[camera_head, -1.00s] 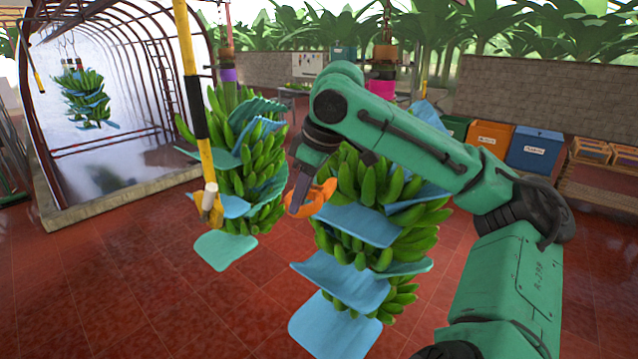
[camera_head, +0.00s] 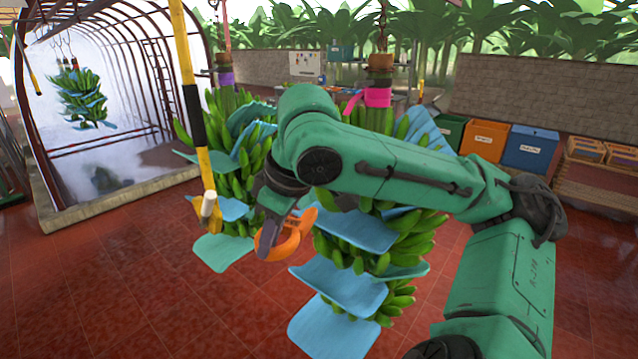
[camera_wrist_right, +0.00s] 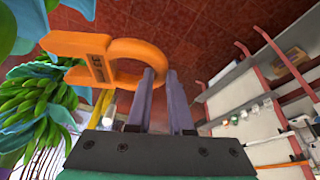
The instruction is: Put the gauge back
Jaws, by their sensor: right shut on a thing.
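The gauge (camera_head: 288,240) is an orange, open-ended ring-like piece. My right gripper (camera_head: 268,228) is shut on it and holds it in the air, in front of the gap between two hanging banana stems. In the right wrist view the gauge (camera_wrist_right: 88,46) shows a curved loop and a straight slotted part with dark lettering. The fingers (camera_wrist_right: 165,98) of my right gripper are at its loop end. Part of the grip is hidden in the head view by my wrist. My left gripper is not in view.
The left stem (camera_head: 236,170) and right stem (camera_head: 385,240) hang with blue sheets between their hands. A yellow pole (camera_head: 207,175) hangs close on the left. Several bins (camera_head: 528,150) stand at the back right. A shelf rack (camera_wrist_right: 255,90) with small items shows in the wrist view.

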